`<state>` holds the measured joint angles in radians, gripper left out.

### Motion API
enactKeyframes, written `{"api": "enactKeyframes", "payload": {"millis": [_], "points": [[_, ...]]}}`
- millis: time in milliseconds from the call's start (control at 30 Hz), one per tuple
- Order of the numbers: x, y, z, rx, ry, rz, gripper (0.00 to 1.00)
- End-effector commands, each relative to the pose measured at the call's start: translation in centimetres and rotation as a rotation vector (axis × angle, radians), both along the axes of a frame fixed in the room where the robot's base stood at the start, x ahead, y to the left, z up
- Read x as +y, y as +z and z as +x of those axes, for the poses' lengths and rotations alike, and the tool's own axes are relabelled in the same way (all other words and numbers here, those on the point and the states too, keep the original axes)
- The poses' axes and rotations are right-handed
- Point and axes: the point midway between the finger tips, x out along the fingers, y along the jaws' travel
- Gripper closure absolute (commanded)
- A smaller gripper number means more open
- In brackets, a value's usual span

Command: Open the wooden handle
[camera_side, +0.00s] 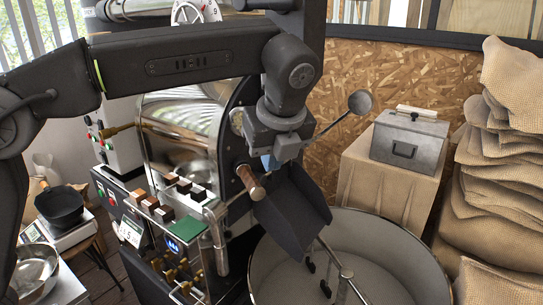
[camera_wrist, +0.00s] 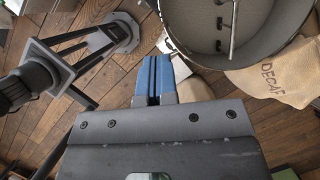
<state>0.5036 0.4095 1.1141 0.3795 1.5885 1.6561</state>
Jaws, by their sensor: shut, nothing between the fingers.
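The wooden handle (camera_side: 250,182) is a brown cylinder sticking out from the front of the roaster drum, above and left of the dark discharge chute (camera_side: 294,208) in the side view. I cannot make it out in the wrist view. My gripper (camera_side: 269,162) is close to the handle, a little above and to its right in the side view. I cannot tell how far apart they are in depth. Its blue fingers (camera_wrist: 153,80) are together and empty in the wrist view.
The round cooling tray (camera_side: 345,240) lies below the chute and also shows in the wrist view (camera_wrist: 230,25). A rod with a round end (camera_side: 360,102) juts out right of my gripper. A grey metal box (camera_side: 408,140) and stacked sacks (camera_side: 510,160) stand further right.

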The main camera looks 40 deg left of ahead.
Motion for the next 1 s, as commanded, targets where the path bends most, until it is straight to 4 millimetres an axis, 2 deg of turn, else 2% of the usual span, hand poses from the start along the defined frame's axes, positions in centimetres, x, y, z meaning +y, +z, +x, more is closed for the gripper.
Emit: {"api": "enactKeyframes", "payload": {"millis": [400,567,667,800,1000], "points": [[0.0,0.0,0.0,0.000,0.000,0.000,0.99],[0.9,-0.4,0.8,-0.040,0.013,-0.006,0.84],[2.9,-1.4,2.3,-0.132,0.036,-0.023,0.74],[7.0,-3.1,4.9,-0.327,0.064,-0.072,0.61],[12.2,-5.4,6.3,-0.589,0.054,-0.183,0.42]]}}
